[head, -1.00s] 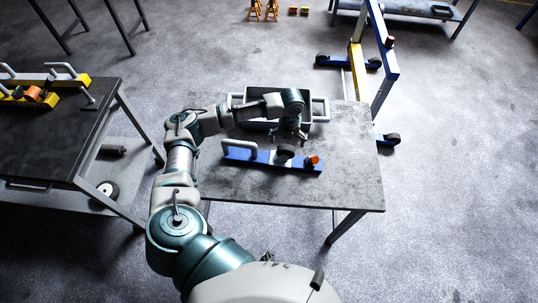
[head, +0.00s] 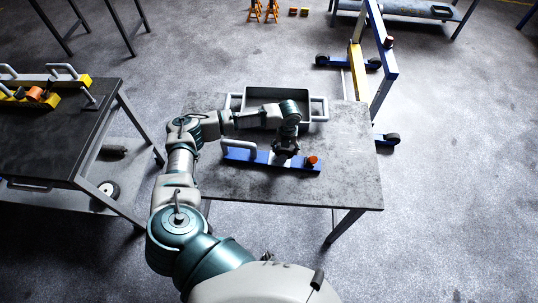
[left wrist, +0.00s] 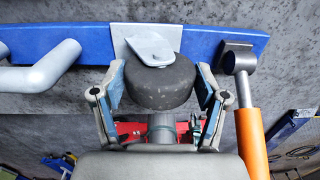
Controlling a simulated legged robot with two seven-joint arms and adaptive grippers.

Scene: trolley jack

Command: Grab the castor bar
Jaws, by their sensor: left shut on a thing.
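The castor bar is a blue bar (head: 245,155) lying on the grey table (head: 340,187), with a light grey handle at its left end and an orange part (head: 312,160) at its right. In the left wrist view the bar (left wrist: 75,47) runs across the top, and its dark castor wheel (left wrist: 165,82) hangs from a grey plate. My left gripper (head: 286,150) is at the castor. In the left wrist view its two fingers (left wrist: 160,88) are closed on either side of the wheel. My right gripper is not in view.
A grey tray (head: 270,95) with side handles stands behind the bar, under my forearm. A dark table (head: 60,140) at the left holds yellow parts (head: 75,82). A blue and yellow frame (head: 385,60) stands behind the table. The table's right part is clear.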

